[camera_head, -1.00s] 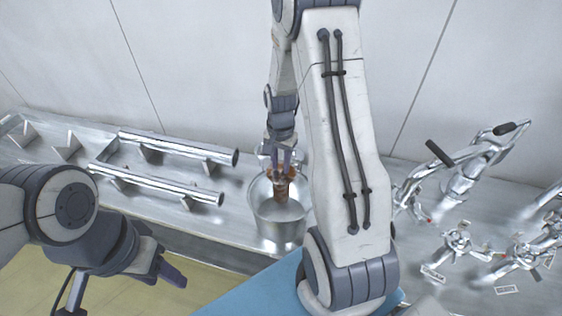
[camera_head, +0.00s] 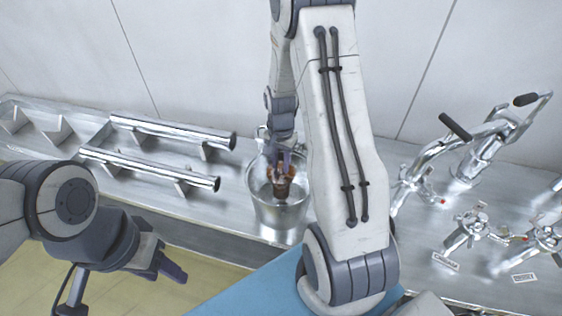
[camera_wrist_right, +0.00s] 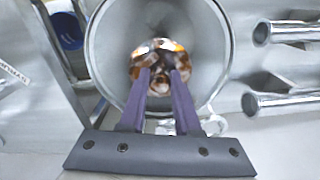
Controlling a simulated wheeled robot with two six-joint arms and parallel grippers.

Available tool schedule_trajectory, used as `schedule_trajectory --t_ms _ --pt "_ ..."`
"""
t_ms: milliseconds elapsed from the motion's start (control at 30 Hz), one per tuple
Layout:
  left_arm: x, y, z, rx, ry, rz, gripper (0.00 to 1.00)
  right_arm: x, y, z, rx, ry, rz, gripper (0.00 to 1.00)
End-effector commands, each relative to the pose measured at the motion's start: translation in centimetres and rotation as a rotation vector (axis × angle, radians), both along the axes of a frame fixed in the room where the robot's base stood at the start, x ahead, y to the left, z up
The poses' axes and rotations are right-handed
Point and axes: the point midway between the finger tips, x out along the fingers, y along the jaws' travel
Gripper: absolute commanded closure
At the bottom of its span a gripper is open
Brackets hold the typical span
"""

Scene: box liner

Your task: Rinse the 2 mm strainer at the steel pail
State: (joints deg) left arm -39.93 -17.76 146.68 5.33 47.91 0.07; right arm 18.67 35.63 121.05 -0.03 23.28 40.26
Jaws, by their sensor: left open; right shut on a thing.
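The steel pail (camera_head: 280,217) stands on the metal counter in the middle of the head view. Its round wall fills much of the right wrist view (camera_wrist_right: 218,45). My right gripper (camera_head: 283,164) points down into the pail's mouth. It is shut on a brown and orange object (camera_wrist_right: 160,52), seemingly the strainer, whose lower end is inside the pail. The same object shows below the fingers in the head view (camera_head: 282,187). Its mesh size cannot be read. My left gripper (camera_head: 172,268) is open and empty at the lower left, away from the pail.
Two steel tubes (camera_head: 150,167) lie on supports left of the pail. Chrome taps and valve fittings (camera_head: 470,232) stand on the counter at the right. A blue surface (camera_head: 245,297) is in front. A wall closes off the back.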

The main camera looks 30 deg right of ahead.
Motion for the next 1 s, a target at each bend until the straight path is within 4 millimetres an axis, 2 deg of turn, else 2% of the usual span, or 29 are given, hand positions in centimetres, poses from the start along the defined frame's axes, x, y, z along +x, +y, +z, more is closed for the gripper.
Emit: schedule_trajectory --t_ms 100,500,1000 --pt "0.0 0.0 -1.4 0.0 0.0 -0.001 0.5 0.0 0.0 -1.5 0.0 -0.001 0.0 1.0" --pt "0.0 0.0 -4.2 0.0 0.0 -0.002 0.5 0.0 0.0 -4.8 0.0 -0.001 0.0 1.0" --pt "0.0 0.0 -4.8 0.0 0.0 -0.002 0.5 0.0 0.0 -5.6 0.0 -0.001 0.0 1.0"
